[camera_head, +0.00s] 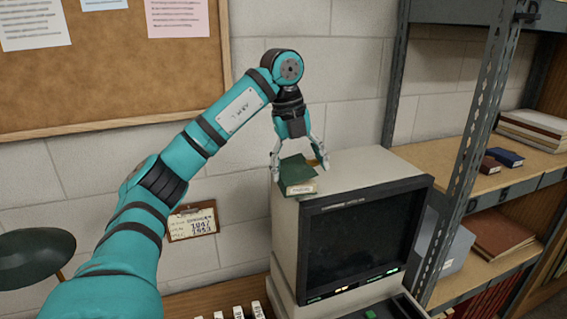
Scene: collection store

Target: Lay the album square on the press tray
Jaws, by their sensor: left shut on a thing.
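My left gripper (299,163) reaches in from the left and points down over the top of a beige monitor-like machine (365,170). It is shut on a dark green book (297,172), which looks like the album, with one finger on each side of it. The album has a pale label on its near edge. It is at the machine's top left, close to the top surface; I cannot tell whether it touches. No press tray can be made out in this view. My right gripper is not in view.
A metal shelf unit (480,130) stands at the right, holding books and boxes. A cork board (120,70) and a small framed card (193,221) are on the wall. A dark green lamp shade (35,255) is at the lower left. Small white labelled items (240,312) stand below.

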